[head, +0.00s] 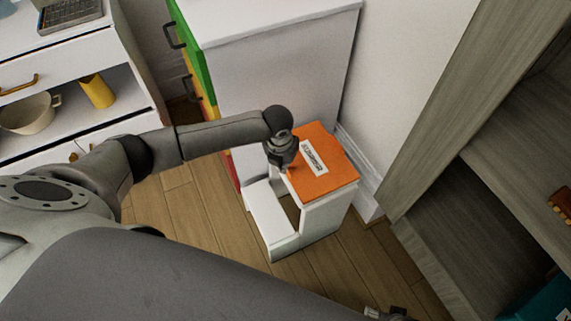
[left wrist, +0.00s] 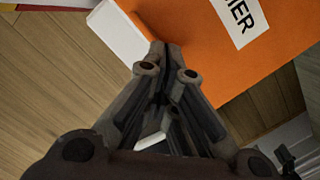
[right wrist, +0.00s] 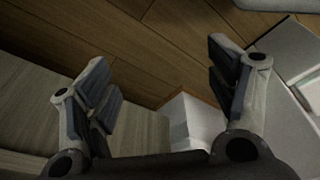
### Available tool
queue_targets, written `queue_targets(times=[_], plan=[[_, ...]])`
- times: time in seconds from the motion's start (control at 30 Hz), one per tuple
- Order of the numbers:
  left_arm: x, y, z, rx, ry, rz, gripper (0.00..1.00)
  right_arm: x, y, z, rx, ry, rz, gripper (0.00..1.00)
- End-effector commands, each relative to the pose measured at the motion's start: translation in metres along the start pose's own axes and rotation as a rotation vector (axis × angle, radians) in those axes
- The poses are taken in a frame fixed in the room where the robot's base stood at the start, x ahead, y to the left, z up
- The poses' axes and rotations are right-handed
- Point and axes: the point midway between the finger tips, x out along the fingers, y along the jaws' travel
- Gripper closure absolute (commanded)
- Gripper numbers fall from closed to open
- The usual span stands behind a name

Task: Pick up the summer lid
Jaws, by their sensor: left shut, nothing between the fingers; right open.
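The summer lid (head: 322,166) is a flat orange panel with a white lettered label. It lies on top of a white step-shaped box (head: 325,212) on the floor. In the left wrist view the orange lid (left wrist: 205,50) fills the upper right, with part of its label showing. My left gripper (head: 285,165) is shut and empty at the lid's left edge; its tips (left wrist: 166,52) overlap the lid's edge in the left wrist view. Whether they touch it I cannot tell. My right gripper (right wrist: 163,68) is open and empty, away from the lid.
A white cabinet (head: 280,65) with coloured drawers stands behind the box. A white wall is close on the right, then a grey wooden shelf unit (head: 500,195). A white shelf at left holds a bowl (head: 30,113) and yellow cup (head: 97,91). Wood floor is clear in front.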

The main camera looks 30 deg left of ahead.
Motion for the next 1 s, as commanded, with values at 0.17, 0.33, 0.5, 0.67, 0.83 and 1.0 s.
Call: queue_targets(times=[0.17, 0.33, 0.5, 0.67, 0.83, 1.0], plan=[[0.01, 0.0, 0.007, 0.0, 0.002, 0.0, 1.0, -0.011, 0.001, -0.009, 0.001, 0.01, 0.001, 0.22], [0.016, 0.0, 0.006, -0.001, 0.0, 0.001, 1.0, -0.012, 0.001, -0.009, 0.001, 0.007, 0.001, 0.22], [0.018, 0.0, 0.006, -0.001, 0.0, 0.001, 1.0, -0.011, 0.001, -0.009, 0.001, 0.008, 0.001, 0.22], [0.018, 0.0, 0.005, 0.0, 0.001, 0.001, 1.0, -0.011, 0.001, -0.009, 0.001, 0.009, 0.001, 0.22], [0.017, 0.001, 0.002, 0.0, 0.002, 0.002, 1.0, -0.008, 0.001, -0.006, 0.001, 0.007, 0.001, 0.22], [0.015, 0.0, -0.006, 0.001, 0.003, 0.001, 1.0, 0.012, -0.001, 0.012, -0.002, -0.014, -0.001, 0.22]])
